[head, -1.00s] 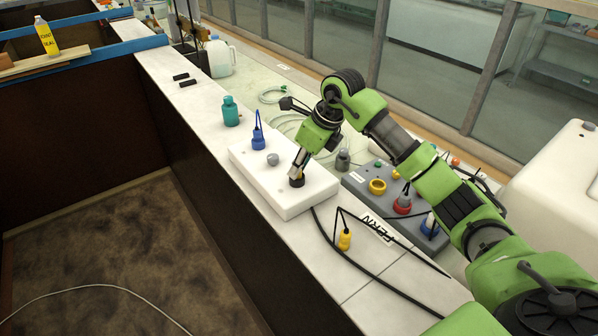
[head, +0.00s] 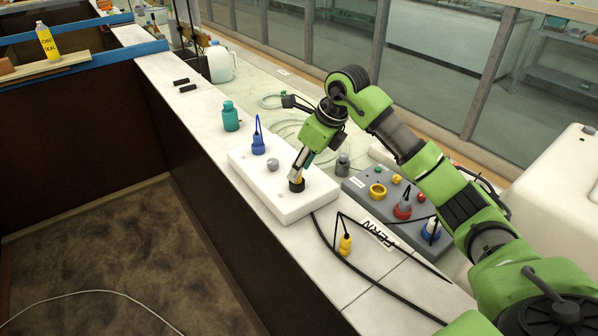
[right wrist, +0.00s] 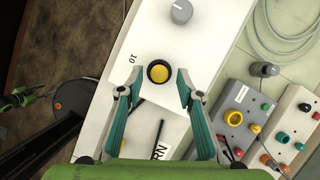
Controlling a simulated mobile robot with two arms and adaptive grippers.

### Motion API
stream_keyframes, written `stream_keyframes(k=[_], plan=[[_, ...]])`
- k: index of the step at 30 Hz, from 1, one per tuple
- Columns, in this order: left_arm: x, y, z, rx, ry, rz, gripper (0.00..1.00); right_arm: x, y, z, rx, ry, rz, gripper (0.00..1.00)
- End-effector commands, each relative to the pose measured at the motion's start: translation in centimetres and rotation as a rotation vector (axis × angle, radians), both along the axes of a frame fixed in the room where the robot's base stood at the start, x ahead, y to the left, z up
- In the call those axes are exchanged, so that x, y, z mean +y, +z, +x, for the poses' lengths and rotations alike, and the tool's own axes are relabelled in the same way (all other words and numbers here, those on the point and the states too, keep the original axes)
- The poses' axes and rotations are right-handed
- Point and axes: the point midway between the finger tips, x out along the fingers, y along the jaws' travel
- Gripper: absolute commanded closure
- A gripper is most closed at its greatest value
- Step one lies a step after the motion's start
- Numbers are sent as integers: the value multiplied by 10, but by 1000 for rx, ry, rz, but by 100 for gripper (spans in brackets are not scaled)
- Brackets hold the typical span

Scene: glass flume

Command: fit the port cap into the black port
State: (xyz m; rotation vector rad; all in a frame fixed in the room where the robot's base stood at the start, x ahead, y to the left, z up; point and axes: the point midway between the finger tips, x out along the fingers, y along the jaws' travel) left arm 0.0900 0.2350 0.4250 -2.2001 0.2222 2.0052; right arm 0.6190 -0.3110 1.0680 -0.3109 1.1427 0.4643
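The port cap (right wrist: 158,72) shows as a yellow disc inside a dark ring, the black port (right wrist: 149,79), on the white block (right wrist: 152,40). It appears to sit in the port, but I cannot tell how deep. In the head view the black port (head: 297,187) is near the block's front right end, partly hidden by my right gripper (head: 300,170). In the right wrist view my right gripper (right wrist: 157,84) is open, its teal fingers on either side of the cap with gaps to it.
A grey knob (head: 272,165) and a blue corded plug (head: 258,145) stand on the block. A teal bottle (head: 230,117) is behind it. A grey panel (head: 355,184) with coloured caps lies right. A yellow corded plug (head: 345,245) and black cable are in front.

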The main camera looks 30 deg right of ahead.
Motion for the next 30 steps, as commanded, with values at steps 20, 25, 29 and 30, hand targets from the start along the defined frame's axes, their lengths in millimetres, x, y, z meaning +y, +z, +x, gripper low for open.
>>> stream_keyframes(k=[20, 25, 29, 30], plan=[[0, -21, -1, 1, 1, 0, 60, -19, 93, -35, 1, 0, -1, 67], [0, -20, -1, 1, 1, 0, 60, -20, 93, -35, 1, 0, -1, 67], [0, -20, -1, 1, 2, 0, 60, -20, 93, -35, 1, 0, -1, 67], [0, -20, -1, 1, 2, 0, 60, -20, 93, -35, 1, 0, -1, 67]])
